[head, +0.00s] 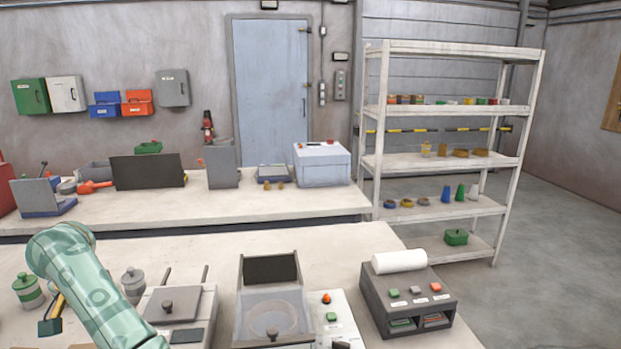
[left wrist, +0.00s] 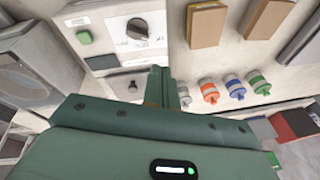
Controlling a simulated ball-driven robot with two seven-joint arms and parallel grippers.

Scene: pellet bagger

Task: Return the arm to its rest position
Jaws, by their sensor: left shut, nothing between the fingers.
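My left arm (head: 88,285) crosses the lower left of the head view above the front bench, and its gripper is outside that view. In the left wrist view my left gripper (left wrist: 160,78) is shut with nothing between its fingers. It points toward a light panel (left wrist: 138,35) with a dark knob. I cannot tell how far the fingertips are from it. My right gripper is in neither view.
The front bench bears a lidded grey box (head: 178,305), a machine with a raised dark flap (head: 270,270) and a dark box with a white roll (head: 399,262). Canisters with coloured bands (left wrist: 209,92) stand near the gripper. A shelf (head: 440,107) stands behind.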

